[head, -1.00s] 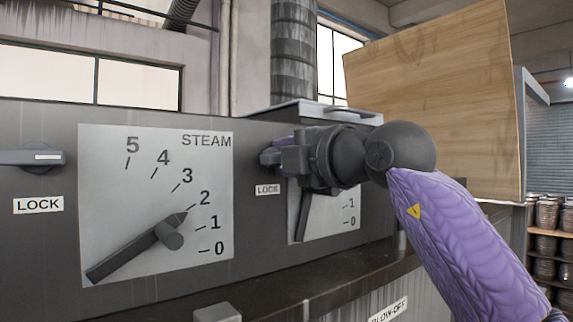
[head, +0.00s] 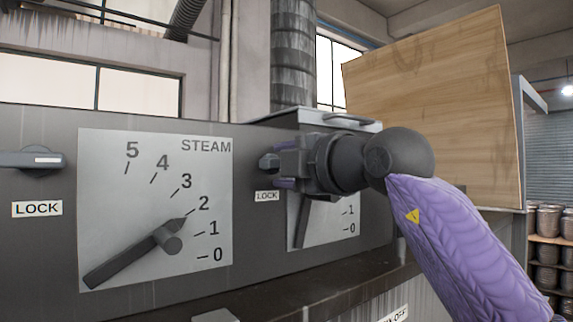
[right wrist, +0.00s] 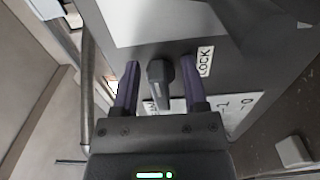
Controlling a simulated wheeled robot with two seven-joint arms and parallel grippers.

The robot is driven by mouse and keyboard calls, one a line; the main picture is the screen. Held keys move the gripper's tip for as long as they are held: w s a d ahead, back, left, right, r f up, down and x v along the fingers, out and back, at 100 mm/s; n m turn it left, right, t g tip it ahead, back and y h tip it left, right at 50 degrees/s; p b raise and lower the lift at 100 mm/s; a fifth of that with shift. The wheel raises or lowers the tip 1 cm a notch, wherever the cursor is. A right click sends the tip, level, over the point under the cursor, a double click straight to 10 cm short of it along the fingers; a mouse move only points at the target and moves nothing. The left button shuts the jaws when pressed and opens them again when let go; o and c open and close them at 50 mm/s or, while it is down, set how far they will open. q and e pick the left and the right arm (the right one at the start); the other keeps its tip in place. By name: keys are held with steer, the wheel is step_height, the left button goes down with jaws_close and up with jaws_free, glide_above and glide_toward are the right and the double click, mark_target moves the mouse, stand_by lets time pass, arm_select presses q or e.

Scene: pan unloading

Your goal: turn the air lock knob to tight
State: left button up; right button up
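A dark lock knob (head: 268,162) sticks out of the grey panel, above a small LOCK label (head: 267,196), beside the right-hand dial (head: 328,228). My right gripper (head: 281,166) is at this knob, coming from the right. In the right wrist view, the knob (right wrist: 160,82) stands between the two purple fingers, with a gap visible on each side. The right gripper (right wrist: 160,88) is open around it. The gripper hides much of the right-hand dial and its title. My left gripper is not in view.
A STEAM dial (head: 155,210) with a long pointer near 2 fills the panel's left part. Another lock knob (head: 35,159) sits at far left above its LOCK label (head: 37,209). A ledge (head: 320,282) runs below. A wooden board (head: 440,105) stands behind my right arm.

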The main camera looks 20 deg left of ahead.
steer(key=b+v, duration=0.6)
steer(key=v, duration=0.4)
